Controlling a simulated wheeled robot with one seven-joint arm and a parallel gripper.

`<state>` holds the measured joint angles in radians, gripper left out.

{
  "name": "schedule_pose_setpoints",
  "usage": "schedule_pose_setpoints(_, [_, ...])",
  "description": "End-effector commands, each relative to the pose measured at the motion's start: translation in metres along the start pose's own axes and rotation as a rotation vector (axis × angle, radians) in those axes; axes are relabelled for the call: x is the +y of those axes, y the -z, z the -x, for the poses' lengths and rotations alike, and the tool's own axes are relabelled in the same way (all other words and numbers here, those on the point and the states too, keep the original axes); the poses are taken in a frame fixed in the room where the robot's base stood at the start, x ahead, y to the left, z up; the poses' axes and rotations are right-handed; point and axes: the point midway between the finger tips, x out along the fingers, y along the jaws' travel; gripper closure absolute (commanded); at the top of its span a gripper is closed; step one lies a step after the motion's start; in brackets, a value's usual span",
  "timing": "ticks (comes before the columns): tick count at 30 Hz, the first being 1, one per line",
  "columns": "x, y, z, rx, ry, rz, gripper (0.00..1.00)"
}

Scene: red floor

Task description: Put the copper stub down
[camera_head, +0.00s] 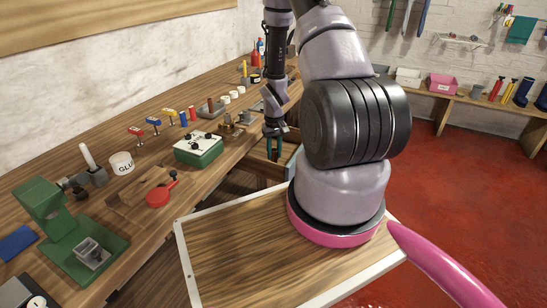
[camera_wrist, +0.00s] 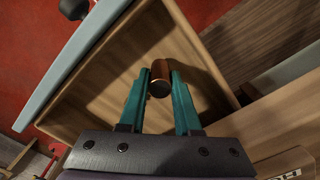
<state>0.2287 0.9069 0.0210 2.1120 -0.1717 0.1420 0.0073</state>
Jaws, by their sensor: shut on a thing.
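The copper stub (camera_wrist: 161,78) is a short round cylinder with a dark end facing the camera in the wrist view. My gripper (camera_wrist: 161,85) has teal fingers shut on it, one on each side. They hold it over the wooden inside of an open drawer (camera_wrist: 112,88) with a grey-blue front. Whether the stub touches the drawer's bottom I cannot tell. In the head view my gripper (camera_head: 273,149) points down into the open drawer (camera_head: 256,166) at the bench's front edge; the stub is too small and hidden to make out there.
The long wooden bench (camera_head: 222,150) holds a green box (camera_head: 198,150), a red-handled tool (camera_head: 160,194), a glue pot (camera_head: 121,163) and a green press (camera_head: 55,225). Bare drawer floor shows around the stub. Red floor (camera_head: 455,190) lies open to the right.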

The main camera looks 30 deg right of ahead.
Motion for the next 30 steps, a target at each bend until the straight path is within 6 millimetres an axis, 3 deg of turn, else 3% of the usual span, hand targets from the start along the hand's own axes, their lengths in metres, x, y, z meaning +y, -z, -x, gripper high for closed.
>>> schedule_pose_setpoints(4, [0.000, -0.001, -0.022, -0.003, 0.000, 0.001, 1.00])
schedule_pose_setpoints(15, [0.000, -0.001, -0.027, -0.002, 0.000, 0.001, 1.00])
schedule_pose_setpoints(16, [0.000, 0.000, -0.026, -0.001, 0.000, 0.001, 0.57])
schedule_pose_setpoints(18, [0.000, 0.000, -0.026, -0.001, 0.000, 0.001, 0.38])
schedule_pose_setpoints(30, [0.000, 0.000, -0.018, 0.001, 0.000, 0.001, 0.38])
